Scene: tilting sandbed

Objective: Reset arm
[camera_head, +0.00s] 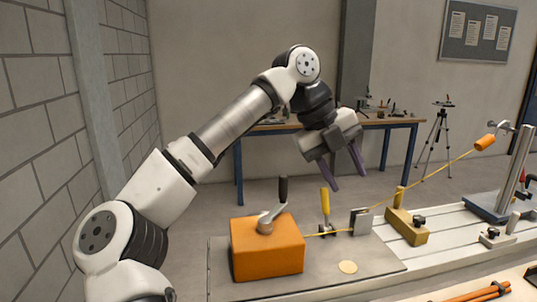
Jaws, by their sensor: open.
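My gripper (345,172) is open and empty. It hangs in the air over the bench, above and to the right of the orange block (268,249). Its two dark fingers point down and to the right. My white arm reaches up from the lower left and bends at the top. The orange block carries a grey lever (271,218) with a black upright handle. My gripper touches nothing that I can see.
A grey plate (340,277) lies under the block. A yellow-handled clamp (325,205), a small metal plate (361,221) and a yellow cord (425,178) rising to an orange float-like piece (485,142) stand to the right. A wooden table (385,123) and a tripod (437,130) are behind.

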